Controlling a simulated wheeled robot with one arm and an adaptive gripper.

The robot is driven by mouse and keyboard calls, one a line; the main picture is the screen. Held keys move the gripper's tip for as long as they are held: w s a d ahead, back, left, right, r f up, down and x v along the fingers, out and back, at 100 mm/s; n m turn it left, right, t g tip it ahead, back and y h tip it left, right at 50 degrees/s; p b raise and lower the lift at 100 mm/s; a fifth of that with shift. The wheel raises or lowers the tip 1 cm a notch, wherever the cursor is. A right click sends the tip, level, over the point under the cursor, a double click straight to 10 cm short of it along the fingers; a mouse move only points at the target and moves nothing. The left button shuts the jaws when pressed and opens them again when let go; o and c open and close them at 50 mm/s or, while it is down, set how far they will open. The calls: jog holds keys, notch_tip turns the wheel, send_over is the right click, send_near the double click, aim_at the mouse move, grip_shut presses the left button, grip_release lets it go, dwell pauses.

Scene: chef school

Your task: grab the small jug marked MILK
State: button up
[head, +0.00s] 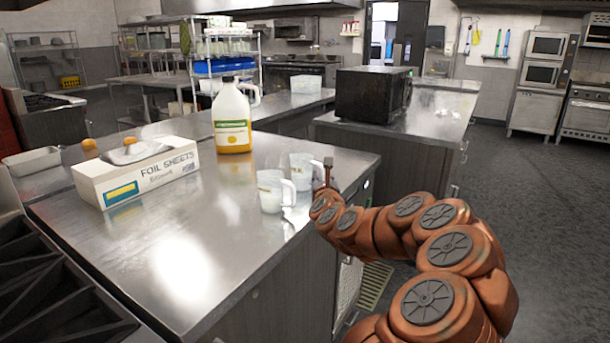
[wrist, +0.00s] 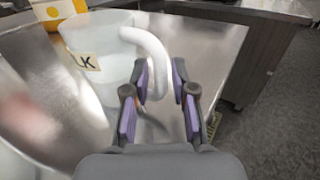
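Two small whitish jugs stand on the steel counter in the head view, a nearer one (head: 268,192) and a farther one (head: 301,172). In the wrist view, a white jug (wrist: 108,65) stands upright with a label showing "LK", the rest out of sight; it appears to be the farther one. Its curved handle (wrist: 154,52) faces my gripper (wrist: 162,78). The purple-padded fingers are open, with the handle's lower part between or just beyond their tips; contact is unclear. In the head view my gripper (head: 327,172) is at the jugs' right, partly hidden by my arm.
A large jug-like bottle with yellow contents (head: 232,120) and a foil sheets box (head: 138,177) stand farther left on the steel counter (head: 180,255). A black microwave-like box (head: 372,95) stands on another counter behind. The counter's right edge is close to my gripper.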

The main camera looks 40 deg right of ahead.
jog(key=shift+c, duration=0.3)
grip_shut()
jog(key=shift+r, duration=0.2)
